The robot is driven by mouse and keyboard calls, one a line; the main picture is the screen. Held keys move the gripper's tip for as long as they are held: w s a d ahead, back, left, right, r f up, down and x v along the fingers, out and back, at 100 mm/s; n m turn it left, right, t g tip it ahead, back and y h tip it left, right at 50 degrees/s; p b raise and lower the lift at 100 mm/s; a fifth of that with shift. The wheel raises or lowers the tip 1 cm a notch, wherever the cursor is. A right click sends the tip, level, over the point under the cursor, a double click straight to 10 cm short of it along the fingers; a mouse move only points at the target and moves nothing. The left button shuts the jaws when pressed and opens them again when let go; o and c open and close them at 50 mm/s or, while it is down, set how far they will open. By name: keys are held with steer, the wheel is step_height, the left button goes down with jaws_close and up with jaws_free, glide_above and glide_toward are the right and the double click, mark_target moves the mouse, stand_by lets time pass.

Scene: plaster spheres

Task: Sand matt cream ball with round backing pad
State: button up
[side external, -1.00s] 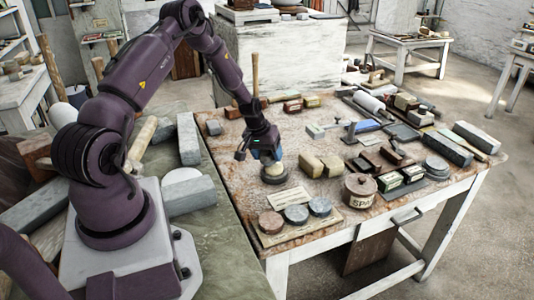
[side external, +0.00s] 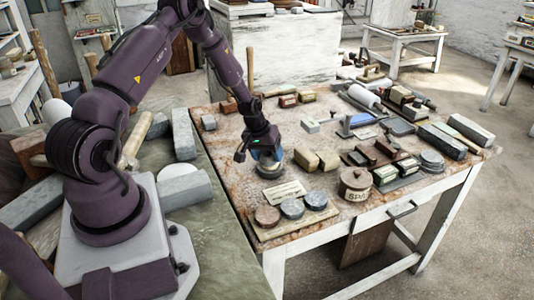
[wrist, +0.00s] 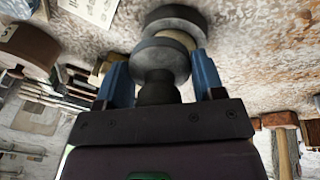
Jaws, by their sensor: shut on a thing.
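My gripper (wrist: 162,78) has two blue fingers shut on the dark handle of a round grey backing pad (wrist: 160,55). In the side view my gripper (side external: 264,152) points down over the near left part of the table. The matt cream ball (wrist: 180,37) shows as a small pale patch between the pad and a dark round ring stand (wrist: 174,17). The pad hides most of the ball. The pad's face is right at the ball; I cannot tell if they touch.
Three round discs (side external: 291,208) lie on a board at the table's near edge, with a paper card (side external: 284,192) behind them. A lidded pot (side external: 355,184) and tan blocks (side external: 317,160) stand to the right. The tabletop (side external: 232,165) left of the gripper is bare.

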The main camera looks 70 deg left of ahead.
steer(key=shift+s+a+r, duration=0.2)
steer(key=shift+a+r, duration=0.45)
steer(key=shift+a, duration=0.25)
steer(key=shift+w+f, duration=0.2)
steer(key=shift+f, duration=0.45)
steer(key=shift+a, duration=0.1)
steer(key=shift+a, duration=0.85)
steer(key=shift+d+f, duration=0.1)
steer(key=shift+d, duration=1.8)
steer(key=shift+a, duration=1.85)
steer(key=shift+c, duration=0.5)
